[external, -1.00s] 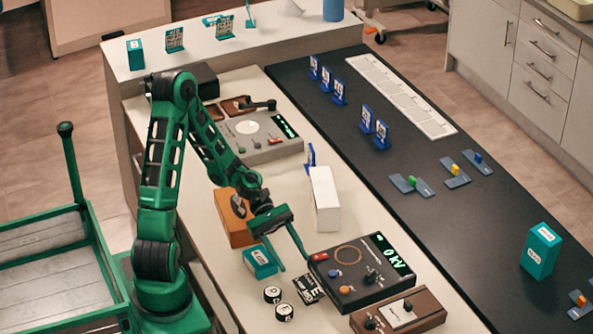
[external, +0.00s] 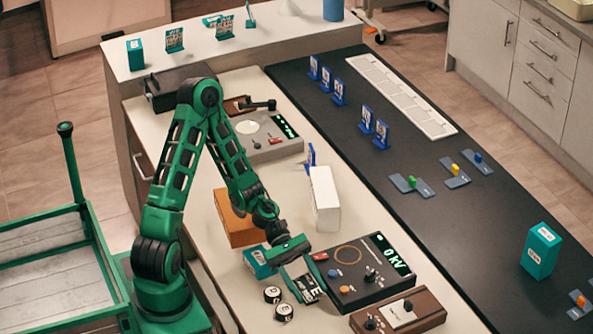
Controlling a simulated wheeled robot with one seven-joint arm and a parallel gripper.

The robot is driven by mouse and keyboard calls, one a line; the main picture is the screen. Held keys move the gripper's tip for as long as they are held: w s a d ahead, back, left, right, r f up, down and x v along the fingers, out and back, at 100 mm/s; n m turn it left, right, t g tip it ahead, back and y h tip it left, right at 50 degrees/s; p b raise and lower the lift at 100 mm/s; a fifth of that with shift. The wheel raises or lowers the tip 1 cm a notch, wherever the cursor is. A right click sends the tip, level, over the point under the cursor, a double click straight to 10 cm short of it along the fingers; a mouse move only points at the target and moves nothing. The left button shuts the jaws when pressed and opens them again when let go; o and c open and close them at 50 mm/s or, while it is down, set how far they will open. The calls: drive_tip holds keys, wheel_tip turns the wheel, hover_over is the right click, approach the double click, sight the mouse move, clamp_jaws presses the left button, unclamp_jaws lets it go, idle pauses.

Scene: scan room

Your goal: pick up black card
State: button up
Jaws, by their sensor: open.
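The black card (external: 308,291) lies on the pale bench top, with light markings on it, just left of the black console with the green "0 kV" display. My gripper (external: 308,292) is open and points down at the card. Its fingers appear on either side of the card and partly cover it. I cannot tell how far the fingertips are above the bench or whether they touch the card.
The black console (external: 375,289) stands close on the right, and a brown box with a dial (external: 412,312) is in front of it. Two round black-and-white pieces (external: 272,294) and a teal box (external: 258,262) are close on the left. A white block (external: 325,198) stands behind.

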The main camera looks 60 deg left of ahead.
drive_tip(key=shift+d, duration=0.15)
drive_tip(key=c, duration=0.7)
drive_tip(key=shift+c, duration=0.2)
